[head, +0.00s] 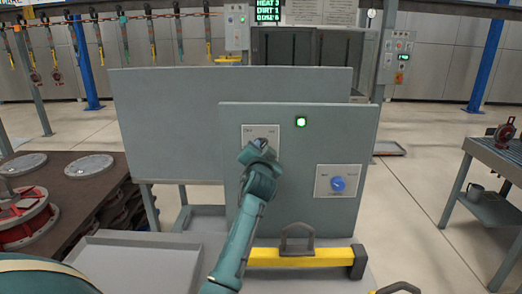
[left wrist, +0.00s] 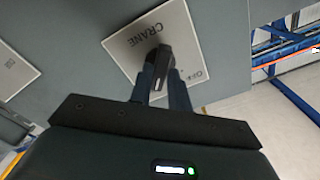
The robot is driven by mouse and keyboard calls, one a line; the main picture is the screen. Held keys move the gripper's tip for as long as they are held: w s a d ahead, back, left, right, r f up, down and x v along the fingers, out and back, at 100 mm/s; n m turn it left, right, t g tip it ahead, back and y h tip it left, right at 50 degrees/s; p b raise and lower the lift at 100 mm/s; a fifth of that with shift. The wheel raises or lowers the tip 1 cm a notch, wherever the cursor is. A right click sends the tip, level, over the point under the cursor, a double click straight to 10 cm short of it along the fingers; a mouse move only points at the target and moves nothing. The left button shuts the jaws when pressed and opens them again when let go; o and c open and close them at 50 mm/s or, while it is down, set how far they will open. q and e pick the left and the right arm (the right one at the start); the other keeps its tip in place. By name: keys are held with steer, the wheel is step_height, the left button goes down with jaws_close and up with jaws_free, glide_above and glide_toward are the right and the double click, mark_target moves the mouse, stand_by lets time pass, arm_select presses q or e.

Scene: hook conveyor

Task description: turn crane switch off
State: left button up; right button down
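The crane switch (left wrist: 162,62) is a dark lever on a pale plate (left wrist: 125,42) lettered CRANE in the left wrist view. In the head view this plate (head: 247,131) is at the upper left of the grey control panel (head: 300,218). My left gripper (left wrist: 161,78) has its two fingers close on both sides of the lever, seemingly touching it. In the head view my left gripper (head: 262,143) hides most of the switch. A green lamp (head: 301,121) on the panel is lit. My right gripper is out of view.
A blue knob (head: 338,184) on its own plate is at the panel's lower right. A yellow bar (head: 300,257) with a dark handle runs below the panel. A larger grey board (head: 165,125) stands behind. A table (head: 500,157) is at the right, with clear floor between.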

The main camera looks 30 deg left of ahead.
arm_select(q)
jaws_close()
steer(key=shift+n, duration=0.3)
steer(key=shift+s+a+r+n+b, duration=0.1)
steer(key=shift+n+b, duration=0.5)
steer(key=shift+n, duration=3.2)
steer(key=shift+a+n+b, duration=0.1)
steer(key=shift+n+b, duration=0.45)
steer(key=shift+n, duration=3.25)
steer(key=shift+o, duration=2.1)
jaws_free()
